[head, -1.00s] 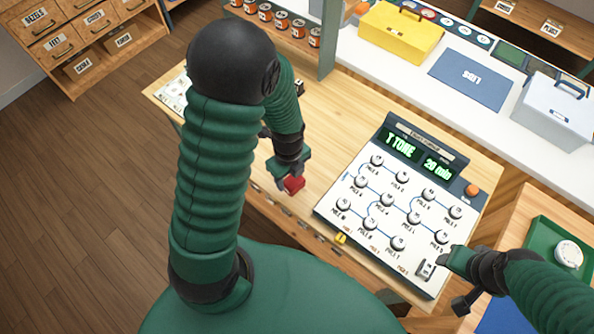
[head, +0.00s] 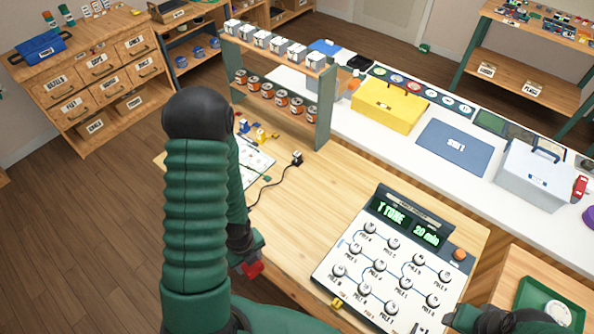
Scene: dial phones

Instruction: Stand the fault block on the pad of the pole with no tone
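The fault block looks to be the small red block (head: 252,269). My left gripper (head: 250,262) is shut on it, left of the panel, over the front edge of the wooden table. The white phone panel (head: 350,262) has several round white poles with labels, such as Pole A (head: 369,228), joined by blue lines. Its green displays (head: 408,223) read something like "? TONE" and "20 min". I cannot tell which pole has no tone. My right gripper (head: 462,318) is at the panel's front right corner, partly cut off by the frame, its opening unclear.
A yellow piece (head: 338,302) sits at the panel's front left edge. A black cable (head: 272,182) and plug lie on the table behind. A rack of cans (head: 275,100) stands at the back. A green tray (head: 548,296) is at right.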

